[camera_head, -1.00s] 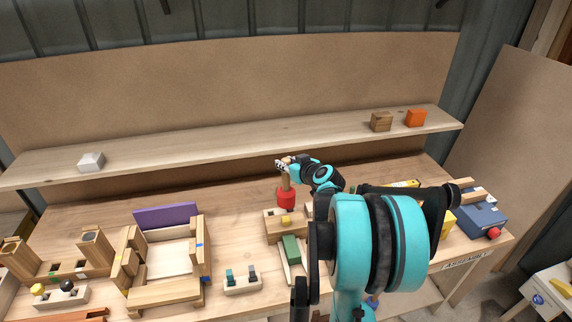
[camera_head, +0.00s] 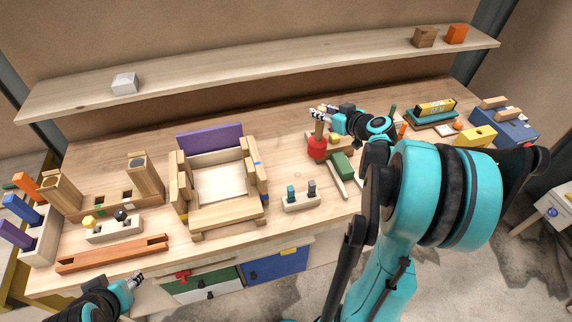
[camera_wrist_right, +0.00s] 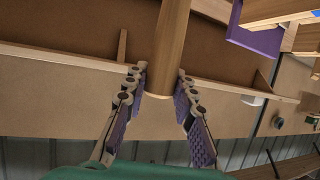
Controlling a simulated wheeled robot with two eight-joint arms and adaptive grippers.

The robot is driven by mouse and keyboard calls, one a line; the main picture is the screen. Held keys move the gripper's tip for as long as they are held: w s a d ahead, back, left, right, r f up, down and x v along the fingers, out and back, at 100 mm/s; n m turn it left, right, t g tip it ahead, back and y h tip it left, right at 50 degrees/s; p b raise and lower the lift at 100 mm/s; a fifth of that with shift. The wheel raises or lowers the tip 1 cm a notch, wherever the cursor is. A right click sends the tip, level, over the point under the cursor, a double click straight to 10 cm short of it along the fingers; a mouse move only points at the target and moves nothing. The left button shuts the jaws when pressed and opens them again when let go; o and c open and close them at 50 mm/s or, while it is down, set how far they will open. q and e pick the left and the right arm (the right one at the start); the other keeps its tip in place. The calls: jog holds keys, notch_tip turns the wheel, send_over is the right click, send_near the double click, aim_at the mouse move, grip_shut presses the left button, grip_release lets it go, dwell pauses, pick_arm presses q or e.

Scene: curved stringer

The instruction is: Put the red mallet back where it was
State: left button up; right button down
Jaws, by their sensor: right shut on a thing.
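The red mallet has a red head (camera_head: 317,148) and a light wooden handle (camera_head: 319,127). It hangs head down, upright, over the middle of the bench, just left of a wooden block with a yellow piece. I cannot tell whether the head touches the bench. My right gripper (camera_head: 322,114) is shut on the upper handle. In the right wrist view the handle (camera_wrist_right: 167,50) runs between the two purple-padded fingers (camera_wrist_right: 160,98), and the head is out of sight. My left gripper (camera_head: 137,279) is low at the left, by the bench's front edge; its fingers are too small to read.
A wooden frame (camera_head: 198,218) with a purple panel (camera_head: 210,138) stands left of the mallet. A blue toolbox (camera_head: 505,127) is at the right. A shelf (camera_head: 270,67) runs behind.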

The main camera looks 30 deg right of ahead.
jog(key=w+a+f+b, duration=0.4)
jog(key=w+a+f, duration=0.3)
jog(key=f, duration=0.4)
jog(key=shift+w+a, duration=0.4)
jog(key=shift+w, duration=0.05)
jog(key=shift+f+b, duration=0.15)
jog(key=shift+b, duration=0.15)
jog(key=c, duration=1.2)
grip_release()
